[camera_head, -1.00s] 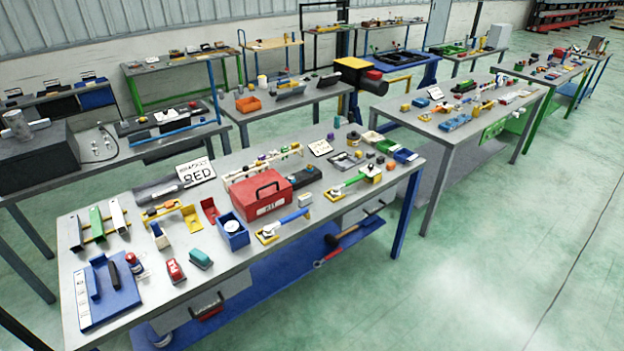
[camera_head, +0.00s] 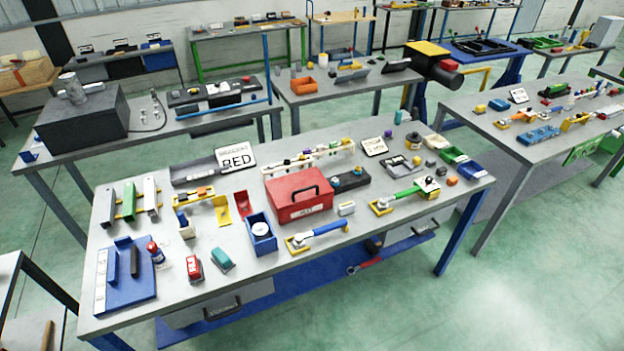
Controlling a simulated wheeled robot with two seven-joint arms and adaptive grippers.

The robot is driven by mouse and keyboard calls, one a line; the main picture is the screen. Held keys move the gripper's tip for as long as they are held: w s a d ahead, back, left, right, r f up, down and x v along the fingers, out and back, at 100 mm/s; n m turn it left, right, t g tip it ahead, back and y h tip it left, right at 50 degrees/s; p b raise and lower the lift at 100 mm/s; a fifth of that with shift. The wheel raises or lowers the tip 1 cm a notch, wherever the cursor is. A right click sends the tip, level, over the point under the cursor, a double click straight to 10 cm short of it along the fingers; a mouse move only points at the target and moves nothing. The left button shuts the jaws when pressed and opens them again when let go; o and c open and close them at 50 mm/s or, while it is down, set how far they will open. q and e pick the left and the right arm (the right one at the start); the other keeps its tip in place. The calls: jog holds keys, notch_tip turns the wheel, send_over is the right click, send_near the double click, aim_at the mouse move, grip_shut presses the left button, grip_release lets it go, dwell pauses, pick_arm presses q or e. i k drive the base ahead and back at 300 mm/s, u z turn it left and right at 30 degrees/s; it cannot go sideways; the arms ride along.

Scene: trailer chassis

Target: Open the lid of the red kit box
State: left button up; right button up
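The red kit box (camera_head: 299,197) stands on the near grey workbench (camera_head: 221,291), a little right of its middle. Its lid (camera_head: 296,184) looks shut, with a dark handle on top and a pale label on the front. Neither of my grippers shows in the head view.
Other benches stand behind and at right. Green floor is clear at front right.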

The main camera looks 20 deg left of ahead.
aim_at(286, 191)
jog(key=u, duration=0.4)
jog(key=i, duration=0.7)
jog(key=u, duration=0.55)
